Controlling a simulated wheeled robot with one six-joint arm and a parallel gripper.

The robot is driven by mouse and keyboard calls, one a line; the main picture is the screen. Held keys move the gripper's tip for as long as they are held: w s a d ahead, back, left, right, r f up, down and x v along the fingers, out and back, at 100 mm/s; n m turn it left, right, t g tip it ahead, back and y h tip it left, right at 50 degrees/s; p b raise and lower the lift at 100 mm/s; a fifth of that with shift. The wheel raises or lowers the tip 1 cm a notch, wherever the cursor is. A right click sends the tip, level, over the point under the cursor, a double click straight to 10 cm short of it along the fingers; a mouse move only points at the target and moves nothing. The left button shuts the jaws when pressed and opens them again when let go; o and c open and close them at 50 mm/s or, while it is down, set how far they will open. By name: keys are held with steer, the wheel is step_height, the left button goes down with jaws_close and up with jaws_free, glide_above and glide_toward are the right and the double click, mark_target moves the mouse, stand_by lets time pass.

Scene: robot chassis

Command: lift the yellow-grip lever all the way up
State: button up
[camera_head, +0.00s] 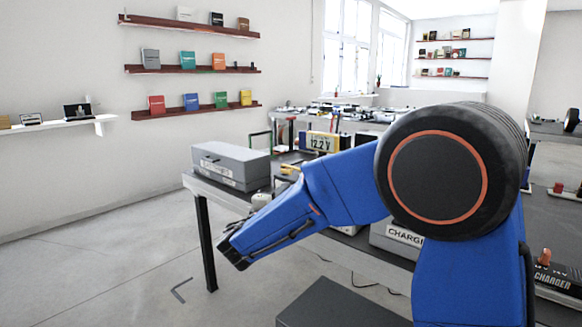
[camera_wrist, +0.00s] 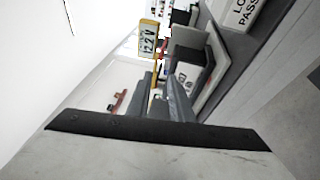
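My gripper (camera_wrist: 156,82) points forward in the wrist view, with two grey fingers apart and a gap between them. A small yellow piece (camera_wrist: 156,79) shows in that gap, below a red part; it may be the lever's yellow grip, but it is too small to be sure. I cannot tell whether the fingers touch it; they do not look closed on it. In the head view a small yellow piece (camera_head: 288,169) shows on the bench behind my blue arm. My arm hides much of the bench there, and the fingertips are not clear in that view.
A grey case (camera_head: 231,165) stands at the bench's left end. A yellow-framed meter reading 12.2 V (camera_head: 320,142) stands behind my arm, and also shows in the wrist view (camera_wrist: 148,38). A charger box (camera_head: 397,238) is partly behind my arm.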

steer(key=w+a+t+y, duration=0.1)
steer(key=a, duration=0.3)
steer(key=n, duration=0.1)
glide_toward(289, 177)
steer(key=w+d+r, duration=0.1)
steer(key=w+r, duration=0.1)
steer(key=w, duration=0.1)
steer(key=w+d+r, duration=0.1)
steer(key=w, duration=0.2)
steer(key=w+d+r, duration=0.2)
steer(key=w, duration=0.1)
steer(key=shift+w+r, duration=0.15)
steer(key=shift+r, duration=0.15)
jaws_close()
